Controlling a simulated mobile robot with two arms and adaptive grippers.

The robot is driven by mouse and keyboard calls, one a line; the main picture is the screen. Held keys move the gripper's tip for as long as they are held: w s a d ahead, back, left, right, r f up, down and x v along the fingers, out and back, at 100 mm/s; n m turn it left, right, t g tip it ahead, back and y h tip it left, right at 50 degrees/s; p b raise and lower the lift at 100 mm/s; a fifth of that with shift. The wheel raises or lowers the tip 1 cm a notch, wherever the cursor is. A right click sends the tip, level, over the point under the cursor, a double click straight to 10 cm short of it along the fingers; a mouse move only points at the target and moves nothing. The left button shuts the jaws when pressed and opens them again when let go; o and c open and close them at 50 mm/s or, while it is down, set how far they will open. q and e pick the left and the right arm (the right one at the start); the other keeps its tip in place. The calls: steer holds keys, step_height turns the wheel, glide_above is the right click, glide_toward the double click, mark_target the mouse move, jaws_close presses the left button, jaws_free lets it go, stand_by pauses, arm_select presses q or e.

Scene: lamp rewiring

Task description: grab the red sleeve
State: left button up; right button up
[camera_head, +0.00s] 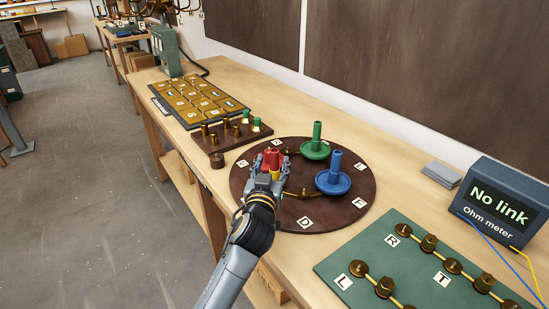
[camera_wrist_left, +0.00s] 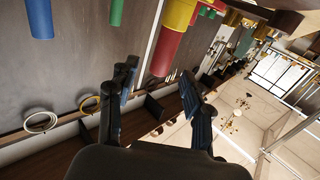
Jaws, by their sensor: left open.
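The red sleeve (camera_head: 274,157) stands on the round dark wooden board (camera_head: 325,217), with yellow below it. In the left wrist view the red sleeve (camera_wrist_left: 164,54) hangs down in the picture from a yellow part (camera_wrist_left: 180,13), just beyond and between the fingertips. My left gripper (camera_head: 265,176) is at the red sleeve in the head view and hides its lower part. In the left wrist view my left gripper (camera_wrist_left: 157,80) has its fingers apart with nothing between them. I cannot tell whether a finger touches the sleeve. My right gripper is not in view.
A green post (camera_head: 316,140) and a blue post (camera_head: 335,168) stand on the same board, to the right. A peg block (camera_head: 230,136) is behind left. A green terminal board (camera_head: 335,268) and an ohm meter (camera_head: 507,205) reading "No link" are to the right.

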mark_target(274, 158)
arm_select(q)
steer(key=shift+w+d+f, duration=0.1)
steer(key=shift+w+d, duration=0.1)
steer(key=shift+w, duration=1)
steer(key=shift+w+d+f, duration=0.1)
steer(key=shift+w+d, duration=0.05)
steer(key=shift+w, duration=1)
jaws_close()
